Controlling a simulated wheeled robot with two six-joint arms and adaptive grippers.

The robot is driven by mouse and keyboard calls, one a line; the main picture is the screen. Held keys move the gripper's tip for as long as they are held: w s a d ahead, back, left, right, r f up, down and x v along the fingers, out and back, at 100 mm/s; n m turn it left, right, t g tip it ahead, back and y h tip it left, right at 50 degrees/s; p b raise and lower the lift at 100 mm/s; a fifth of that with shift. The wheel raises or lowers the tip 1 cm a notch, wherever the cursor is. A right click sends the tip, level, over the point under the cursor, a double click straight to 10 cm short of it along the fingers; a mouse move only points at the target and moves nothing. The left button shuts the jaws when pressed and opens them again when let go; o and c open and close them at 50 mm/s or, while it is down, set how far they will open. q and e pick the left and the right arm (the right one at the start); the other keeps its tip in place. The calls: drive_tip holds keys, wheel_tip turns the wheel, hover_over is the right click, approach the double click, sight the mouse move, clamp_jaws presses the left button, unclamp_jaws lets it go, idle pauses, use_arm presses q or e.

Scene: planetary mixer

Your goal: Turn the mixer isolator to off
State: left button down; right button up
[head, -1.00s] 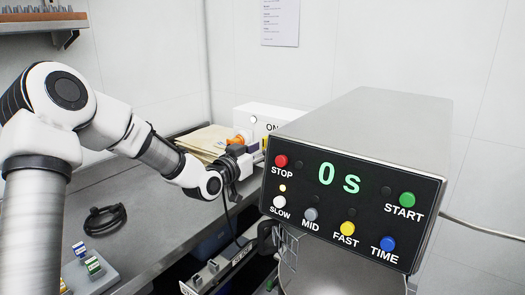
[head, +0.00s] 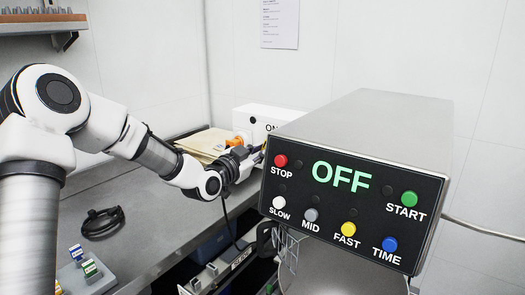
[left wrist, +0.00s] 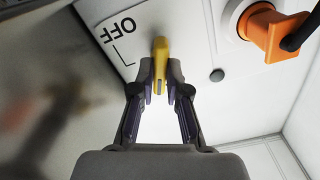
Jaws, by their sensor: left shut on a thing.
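The isolator is a white box (head: 262,115) behind the mixer, with part of an "ON" label showing in the head view. In the left wrist view its yellow handle (left wrist: 160,62) stands beside the printed "OFF" (left wrist: 117,30) and its line mark. My left gripper (left wrist: 160,88) is shut on the handle, one finger on each side. In the head view my left gripper (head: 247,160) is at the box, its tips partly hidden by the mixer (head: 365,125). The mixer's display (head: 342,176) reads "OFF" in green. My right gripper is out of view.
An orange plug (left wrist: 270,28) with a black cable sits on the box beside the handle. The mixer's control head stands close to the right of my left gripper. Papers (head: 207,143) and a black cable loop (head: 102,222) lie on the steel bench (head: 135,200).

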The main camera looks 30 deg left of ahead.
use_arm(q)
drive_tip(key=m+b, duration=0.1)
drive_tip(key=m, duration=0.3)
drive_tip(key=shift+m+b, duration=0.3)
drive_tip(key=shift+b, duration=0.1)
drive_tip(key=m+b, duration=0.2)
drive_tip(key=m, duration=0.2)
drive_tip(key=shift+m+b, duration=0.3)
